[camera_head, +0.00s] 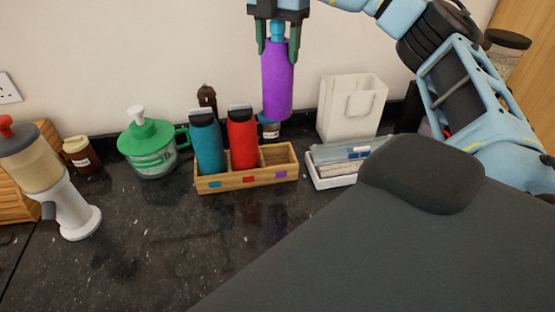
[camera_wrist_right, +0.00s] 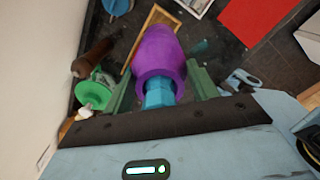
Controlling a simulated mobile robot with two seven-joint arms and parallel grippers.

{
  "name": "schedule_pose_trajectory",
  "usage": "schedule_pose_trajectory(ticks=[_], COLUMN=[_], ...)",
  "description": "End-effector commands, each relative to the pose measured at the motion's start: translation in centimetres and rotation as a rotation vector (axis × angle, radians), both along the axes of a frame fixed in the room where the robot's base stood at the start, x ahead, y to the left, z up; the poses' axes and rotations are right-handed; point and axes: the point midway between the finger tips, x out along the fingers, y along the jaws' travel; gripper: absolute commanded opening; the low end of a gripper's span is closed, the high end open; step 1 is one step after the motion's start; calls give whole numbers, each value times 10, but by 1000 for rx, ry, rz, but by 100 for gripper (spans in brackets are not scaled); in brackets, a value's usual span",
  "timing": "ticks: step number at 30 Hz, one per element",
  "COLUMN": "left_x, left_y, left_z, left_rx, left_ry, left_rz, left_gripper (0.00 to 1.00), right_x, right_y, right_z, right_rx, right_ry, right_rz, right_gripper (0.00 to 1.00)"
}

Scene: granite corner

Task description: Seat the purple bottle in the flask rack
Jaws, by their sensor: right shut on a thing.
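The purple bottle (camera_head: 278,82) hangs upright with its blue neck up, held by my right gripper (camera_head: 278,50). It appears above and a little behind the right end of the flask rack. It also shows in the right wrist view (camera_wrist_right: 160,52), between the green fingers of my right gripper (camera_wrist_right: 160,92). The wooden flask rack (camera_head: 222,184) stands on the dark counter, with a teal bottle (camera_head: 207,142) in its left compartment and a red bottle (camera_head: 242,140) in its middle one. The right compartment, with a purple mark on its front, is empty. My left gripper is not seen.
A white paper bag (camera_head: 350,108) and a white tray (camera_head: 335,180) with a clear lid stand right of the rack. A green-lidded jar (camera_head: 150,145) stands to the left. Brown bottles (camera_head: 207,97) are near the wall. The counter before the rack is clear.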

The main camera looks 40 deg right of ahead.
Motion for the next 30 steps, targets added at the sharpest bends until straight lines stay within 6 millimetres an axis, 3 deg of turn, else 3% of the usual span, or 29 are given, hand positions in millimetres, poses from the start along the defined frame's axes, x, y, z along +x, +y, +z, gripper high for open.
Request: schedule_pose_trajectory(ticks=[5, 11, 14, 22, 30], left_x=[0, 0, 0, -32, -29], left_y=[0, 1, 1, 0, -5], left_z=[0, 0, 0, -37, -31], left_rx=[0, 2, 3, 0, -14], left_ry=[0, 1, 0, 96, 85], left_rz=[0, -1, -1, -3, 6], left_gripper=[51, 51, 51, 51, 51], right_x=[0, 0, -1, 1, 0], right_y=[0, 1, 0, 0, 0], right_z=[0, -20, -34, -106, -132], right_rx=[0, 2, 1, 0, 0], right_ry=[-1, 5, 3, 16, -2], right_rz=[1, 3, 1, 0, -1], right_gripper=[18, 18, 18, 18, 18])
